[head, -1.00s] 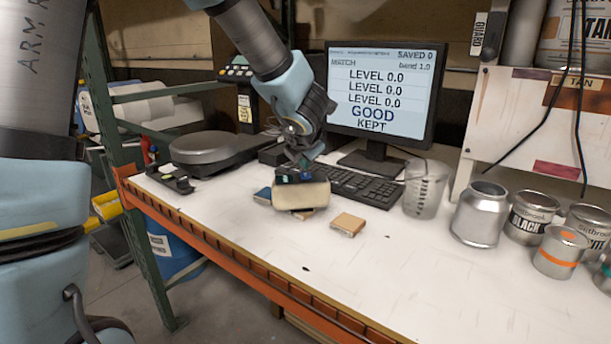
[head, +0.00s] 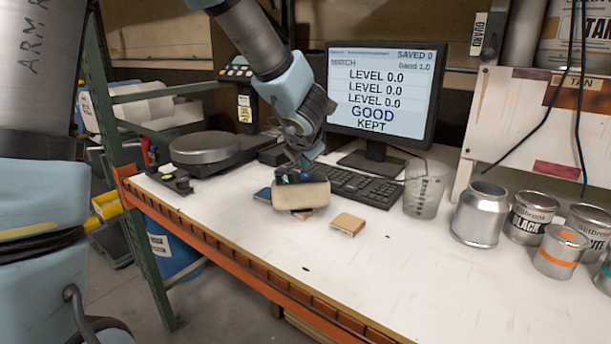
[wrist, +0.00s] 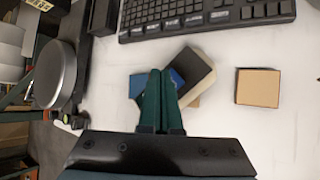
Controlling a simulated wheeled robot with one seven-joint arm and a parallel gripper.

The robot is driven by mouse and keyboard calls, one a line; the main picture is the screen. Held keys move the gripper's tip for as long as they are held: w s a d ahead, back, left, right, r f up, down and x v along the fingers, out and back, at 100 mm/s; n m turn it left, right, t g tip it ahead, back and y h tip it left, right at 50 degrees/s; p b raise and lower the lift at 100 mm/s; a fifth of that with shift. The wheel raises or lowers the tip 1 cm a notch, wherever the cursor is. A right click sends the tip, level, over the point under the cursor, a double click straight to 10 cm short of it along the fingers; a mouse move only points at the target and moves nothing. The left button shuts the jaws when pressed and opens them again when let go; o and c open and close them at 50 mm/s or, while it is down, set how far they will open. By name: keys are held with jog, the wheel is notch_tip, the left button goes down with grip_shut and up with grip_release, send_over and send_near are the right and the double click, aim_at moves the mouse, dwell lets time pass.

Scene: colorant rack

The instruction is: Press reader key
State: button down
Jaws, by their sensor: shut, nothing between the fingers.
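A cream block with a dark top, which looks like the reader (head: 302,196), lies on the white bench in front of the keyboard. In the wrist view this reader (wrist: 199,70) lies tilted, its dark face up, with a blue tile (wrist: 137,86) and a tan piece partly under it. My gripper (head: 304,166) is shut and empty, pointing down at the reader's top. In the wrist view its teal fingertips (wrist: 160,71) overlap the reader's left side. I cannot tell whether they touch it, and no key shows clearly. The monitor (head: 378,92) reads MATCH, LEVEL 0.0, GOOD, KEPT, SAVED 0.
A keyboard (head: 366,186) lies behind the reader and a tan tile (head: 348,224) to its right. A clear measuring cup (head: 426,190) and several metal cans (head: 479,215) stand at right. A round-plated scale (head: 205,148) is at left.

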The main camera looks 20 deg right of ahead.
aim_at(304, 177)
jog(key=shift+f+b, duration=0.45)
jog(key=shift+f+b, duration=0.3)
dwell(0.8)
jog(key=shift+r+p, duration=0.75)
notch_tip(304, 177, up, 5)
jog(key=p, duration=0.5)
jog(key=shift+r, duration=0.1)
dwell(0.8)
